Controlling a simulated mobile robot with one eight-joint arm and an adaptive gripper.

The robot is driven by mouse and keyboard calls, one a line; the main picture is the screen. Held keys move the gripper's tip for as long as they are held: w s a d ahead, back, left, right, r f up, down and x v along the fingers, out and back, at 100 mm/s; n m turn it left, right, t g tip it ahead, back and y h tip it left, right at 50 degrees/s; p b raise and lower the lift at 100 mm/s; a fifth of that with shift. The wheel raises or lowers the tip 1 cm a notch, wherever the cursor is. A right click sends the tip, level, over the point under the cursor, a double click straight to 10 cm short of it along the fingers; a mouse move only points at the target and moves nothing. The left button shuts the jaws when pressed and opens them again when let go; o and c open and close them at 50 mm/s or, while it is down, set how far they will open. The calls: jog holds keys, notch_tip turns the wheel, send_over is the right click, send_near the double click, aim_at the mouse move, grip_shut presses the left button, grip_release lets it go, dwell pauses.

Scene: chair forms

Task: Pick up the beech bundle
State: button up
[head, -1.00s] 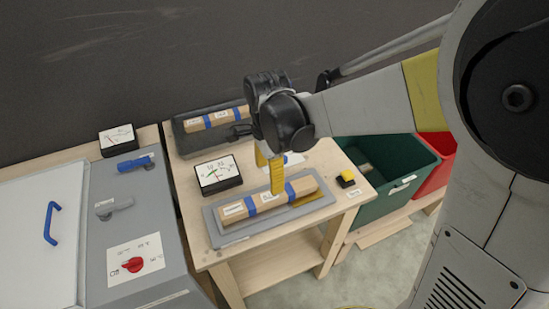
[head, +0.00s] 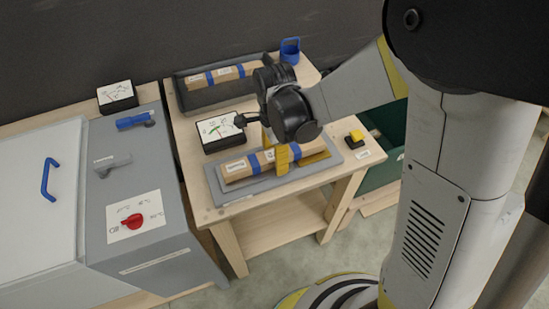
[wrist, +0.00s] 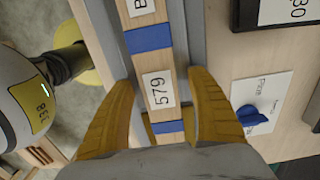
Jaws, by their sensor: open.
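A pale wooden bundle (head: 238,170) with blue bands and white labels lies in the grey tray (head: 235,199) at the front of the bench. In the wrist view my open gripper (wrist: 162,90) has one yellow finger on each side of the bundle, with a small gap on both sides. A similar banded bundle (head: 216,76) lies in the dark tray (head: 196,103) behind.
A dial meter (head: 221,131) stands close behind the front tray. A yellow button box (head: 355,136) sits to its right. A blue cup-like holder (head: 290,50) is at the back. A green bin (head: 385,165) stands right of the bench. A grey console (head: 150,240) is at left.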

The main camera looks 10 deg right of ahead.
grip_shut()
jog(key=shift+r, duration=0.1)
